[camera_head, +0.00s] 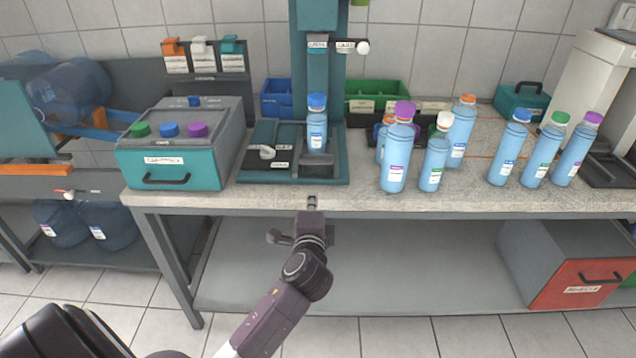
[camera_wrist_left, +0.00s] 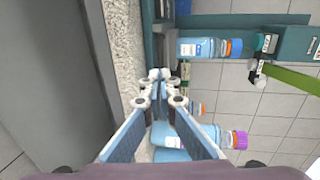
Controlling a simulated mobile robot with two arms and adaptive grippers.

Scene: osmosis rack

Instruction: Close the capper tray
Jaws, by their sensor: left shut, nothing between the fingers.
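The teal capper station (camera_head: 315,70) stands at the back of the bench, its column rising out of view. At its foot is a flat dark tray base (camera_head: 300,175) with a labelled lever on the left. A blue-capped bottle (camera_head: 317,140) stands upright on it; a blue-capped bottle also shows in the left wrist view (camera_wrist_left: 205,47). Left of it is a grey box with a teal drawer front (camera_head: 195,170), which looks closed. My left gripper (camera_head: 311,199) is shut and empty at the bench's front edge, before the tray base. Its fingertips meet in the left wrist view (camera_wrist_left: 160,75).
Several capped bottles stand to the right, the nearest with a purple cap (camera_head: 393,165). Blue (camera_head: 277,98) and green (camera_head: 385,90) bins stand behind. The bench edge (camera_head: 430,208) runs under my gripper. A red-fronted box (camera_head: 575,285) sits on the lower shelf.

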